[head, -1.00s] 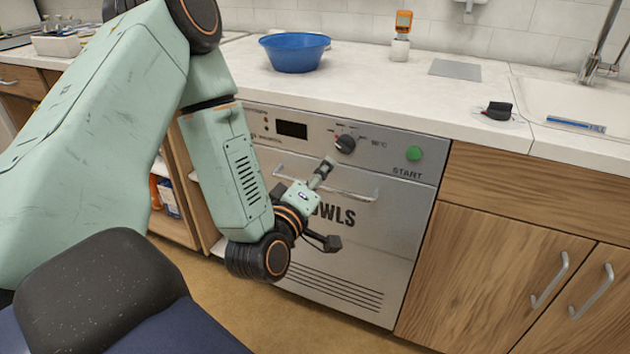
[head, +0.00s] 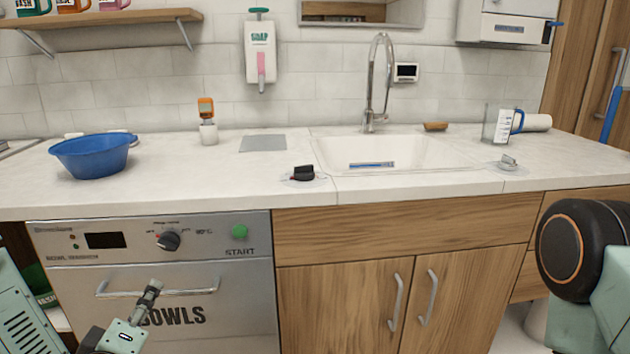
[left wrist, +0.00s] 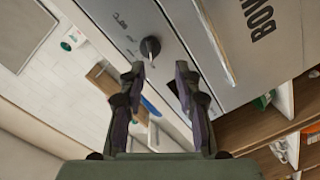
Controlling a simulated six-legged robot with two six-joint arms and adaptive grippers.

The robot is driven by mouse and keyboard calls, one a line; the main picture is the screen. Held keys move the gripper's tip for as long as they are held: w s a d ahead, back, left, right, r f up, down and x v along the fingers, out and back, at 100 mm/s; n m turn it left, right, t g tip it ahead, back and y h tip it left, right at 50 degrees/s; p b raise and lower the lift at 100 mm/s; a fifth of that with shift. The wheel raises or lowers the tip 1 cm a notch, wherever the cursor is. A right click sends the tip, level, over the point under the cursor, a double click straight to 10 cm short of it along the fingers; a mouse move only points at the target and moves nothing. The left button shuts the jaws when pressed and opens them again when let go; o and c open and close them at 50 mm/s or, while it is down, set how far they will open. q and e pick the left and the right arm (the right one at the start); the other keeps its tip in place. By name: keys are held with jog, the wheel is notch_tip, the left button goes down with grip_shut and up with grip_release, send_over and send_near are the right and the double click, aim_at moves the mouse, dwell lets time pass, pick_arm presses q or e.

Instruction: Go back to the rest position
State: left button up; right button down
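My left gripper (head: 146,300) is at the lower left of the head view, in front of the bowl washer's door (head: 245,300). One finger shows there, near the door handle (head: 160,290); I cannot tell from this view whether it touches. In the left wrist view both fingers of the left gripper (left wrist: 160,72) stand apart with nothing between them. The washer's dial (left wrist: 150,47) shows beyond them. A dark rounded joint of my right arm (head: 575,250) is at the right edge of the head view; the right gripper is out of view.
The counter (head: 240,185) holds a blue bowl (head: 92,155), an orange-topped device (head: 207,120), a grey plate (head: 263,143), a black-handled item (head: 303,173) and a measuring jug (head: 497,125). The sink (head: 400,150) is centre right. Wooden cabinet doors (head: 340,310) stand below.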

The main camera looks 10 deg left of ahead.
pick_arm(q)
jog(key=s+d+f+m+g+h+p, duration=0.1)
jog(key=s+d+f+m+g+h, duration=0.2)
jog(key=f, duration=0.4)
jog(key=s+d+f+m+g+h, duration=0.1)
jog(key=s+d+f+m+g, duration=0.3)
jog(key=f, duration=0.3)
jog(key=s+d+f+m+g+p, duration=0.1)
jog(key=s+f+m+g, duration=0.2)
jog(key=s, duration=0.7)
jog(key=s+d+f+m+g+p, duration=0.2)
jog(key=s+g, duration=0.4)
jog(key=s, duration=0.4)
notch_tip(320, 180, down, 3)
jog(key=shift+s+r+m+g, duration=0.1)
jog(key=shift+s+m+g, duration=0.25)
jog(key=shift+m, duration=0.25)
jog(key=shift+d, duration=0.15)
